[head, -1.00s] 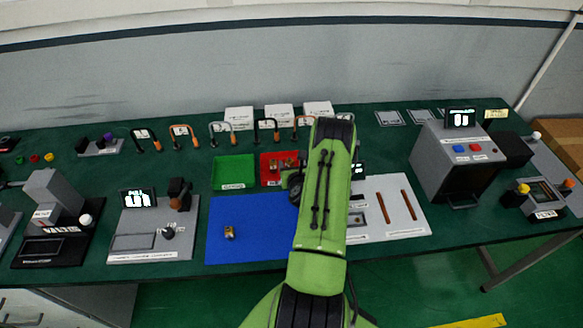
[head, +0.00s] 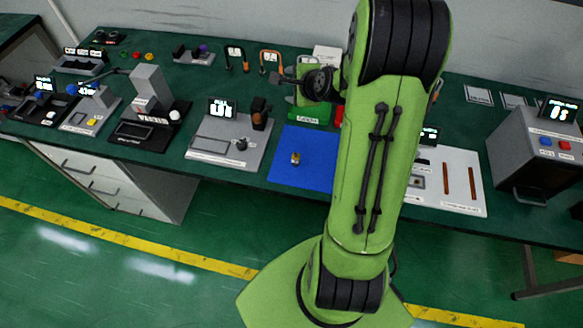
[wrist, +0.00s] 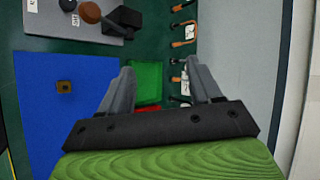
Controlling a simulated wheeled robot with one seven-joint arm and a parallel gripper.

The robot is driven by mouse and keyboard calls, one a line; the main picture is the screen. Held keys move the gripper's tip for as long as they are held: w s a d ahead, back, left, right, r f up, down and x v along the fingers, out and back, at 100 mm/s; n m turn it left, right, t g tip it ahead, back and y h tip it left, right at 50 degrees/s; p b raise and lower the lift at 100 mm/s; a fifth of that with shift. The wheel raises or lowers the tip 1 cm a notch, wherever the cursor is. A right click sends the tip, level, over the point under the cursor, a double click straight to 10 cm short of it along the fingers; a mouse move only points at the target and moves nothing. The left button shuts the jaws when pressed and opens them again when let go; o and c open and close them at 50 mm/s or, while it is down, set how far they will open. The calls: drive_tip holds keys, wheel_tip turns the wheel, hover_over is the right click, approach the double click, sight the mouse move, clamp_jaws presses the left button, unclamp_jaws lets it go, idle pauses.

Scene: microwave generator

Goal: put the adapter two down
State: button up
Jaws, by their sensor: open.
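A small brass-coloured adapter (head: 295,158) sits on the blue mat (head: 310,178). In the wrist view it is a small brown block (wrist: 64,87) with a dark centre, on the blue mat left of my fingers. I cannot read any number on it. My gripper (wrist: 162,80) is open, with nothing between its fingers. It is above the table, over the region of the green tray (wrist: 148,76), apart from the adapter. In the head view my arm hides part of the mat and most of the red tray (head: 339,116).
A grey station with a display (head: 222,108) and a dark knob stands left of the mat. A grey box machine (head: 535,160) stands far right.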

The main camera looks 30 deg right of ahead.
drive_tip(key=s+a+r+n+g+y, duration=0.1)
drive_tip(key=s+a+r+n+g, duration=0.1)
drive_tip(key=s+a+r+n, duration=0.45)
drive_tip(key=s+a+r+n+g, duration=0.1)
drive_tip(key=s+a+r+n, duration=0.2)
drive_tip(key=s+a+n, duration=0.5)
drive_tip(key=s+a+n+g, duration=0.2)
drive_tip(key=s+n, duration=0.5)
drive_tip(key=s, duration=0.6)
drive_tip(key=shift+a+r+n+b, duration=0.2)
drive_tip(key=shift+a+n+b, duration=0.2)
drive_tip(key=shift+a, duration=0.45)
